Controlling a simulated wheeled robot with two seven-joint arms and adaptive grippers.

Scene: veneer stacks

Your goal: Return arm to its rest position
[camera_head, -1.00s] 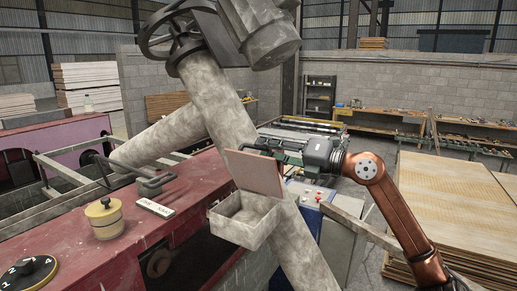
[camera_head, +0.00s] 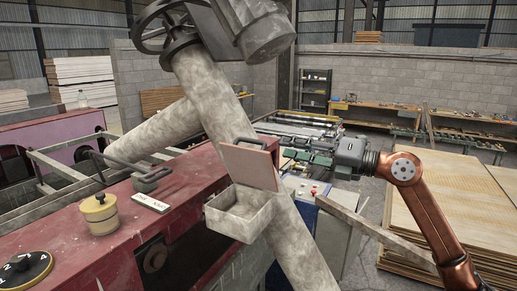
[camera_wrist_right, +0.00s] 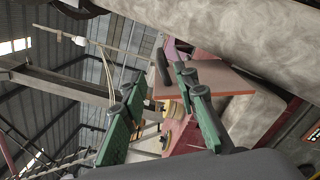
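My right arm comes in from the lower right in the head view. Its gripper (camera_head: 303,157) has green fingers and points left, just right of a raised lid. In the right wrist view the two green fingers of this gripper (camera_wrist_right: 160,112) stand well apart with nothing held between them. The reddish-brown lid (camera_head: 249,167) stands up on an open grey box (camera_head: 238,214), mounted by a slanting pipe. The lid also shows beyond the fingers in the right wrist view (camera_wrist_right: 222,82). My left gripper is out of view.
A thick grey pipe (camera_head: 212,105) crosses the middle. A grey cabinet (camera_head: 337,232) stands below my right gripper. A veneer stack (camera_head: 438,185) lies at right, partly behind my arm.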

